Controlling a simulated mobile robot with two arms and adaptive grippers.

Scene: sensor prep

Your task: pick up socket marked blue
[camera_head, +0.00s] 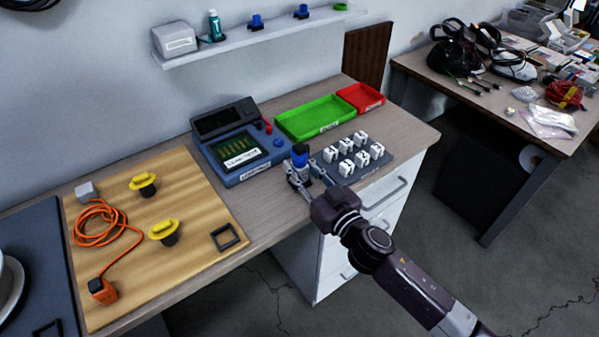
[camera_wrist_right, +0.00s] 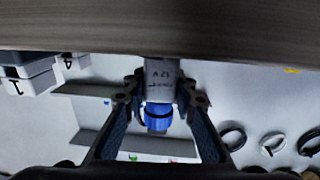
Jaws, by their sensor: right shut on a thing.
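The blue socket, with a blue cap and a grey body, is at my right gripper (camera_head: 302,176) in the head view; its blue top (camera_head: 299,149) rises above the fingers. In the right wrist view, the blue socket (camera_wrist_right: 159,88) sits between the two fingers of the right gripper (camera_wrist_right: 160,100), which are shut on it. Dark markings show on its grey body, too small to read surely. My left gripper is in neither view.
A test device (camera_head: 238,176) stands left of the gripper. A green tray (camera_head: 318,136) and a red tray (camera_head: 377,104) lie behind. Several numbered white blocks stand on a grey rack (camera_head: 372,172) to the right. A wooden board (camera_head: 200,205) holds yellow-capped items and an orange cable.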

